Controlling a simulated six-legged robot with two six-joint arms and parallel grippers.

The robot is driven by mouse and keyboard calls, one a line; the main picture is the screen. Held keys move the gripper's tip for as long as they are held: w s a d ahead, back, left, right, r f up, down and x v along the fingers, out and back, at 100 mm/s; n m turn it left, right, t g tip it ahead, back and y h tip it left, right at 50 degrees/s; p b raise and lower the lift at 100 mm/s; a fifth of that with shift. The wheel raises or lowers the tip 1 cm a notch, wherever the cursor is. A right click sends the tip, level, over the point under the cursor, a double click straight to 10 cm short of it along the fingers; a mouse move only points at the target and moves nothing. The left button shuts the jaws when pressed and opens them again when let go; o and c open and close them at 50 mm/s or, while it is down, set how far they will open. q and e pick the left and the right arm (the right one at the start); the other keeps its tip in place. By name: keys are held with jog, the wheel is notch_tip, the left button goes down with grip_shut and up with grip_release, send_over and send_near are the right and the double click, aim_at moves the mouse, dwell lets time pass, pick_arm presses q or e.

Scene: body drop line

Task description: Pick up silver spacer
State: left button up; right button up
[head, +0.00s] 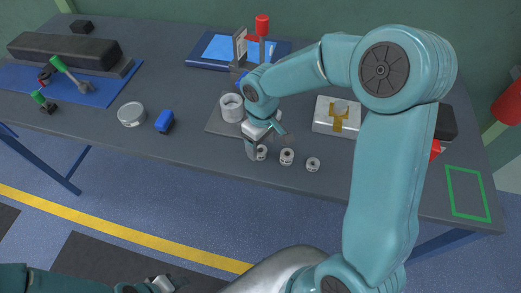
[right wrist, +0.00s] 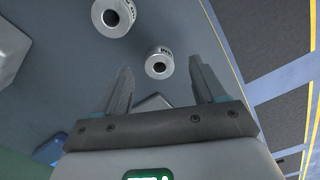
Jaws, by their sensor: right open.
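Three small silver spacers stand in a row near the table's front edge: a left one (head: 261,153), a middle one (head: 287,157) and a right one (head: 313,164). In the right wrist view, one spacer (right wrist: 159,64) lies just beyond the gap between my fingertips, and another (right wrist: 113,18) is farther up and left. My right gripper (right wrist: 161,78) is open and empty. In the head view, my right gripper (head: 263,140) is above and beside the left spacer. My left gripper (head: 160,285) is at the bottom edge, its jaws unclear.
A white ring (head: 231,107) stands on a grey plate behind the spacers. A white block with a brass part (head: 337,117) is to the right. A green outline (head: 468,193) marks the right end.

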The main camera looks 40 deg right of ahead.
aim_at(261, 153)
notch_tip(261, 153, down, 2)
jog(key=shift+w+d+f, duration=0.1)
jog(key=shift+w+f, duration=0.15)
jog(key=shift+f, duration=0.05)
jog(key=c, duration=1.1)
jog(key=shift+c, duration=0.3)
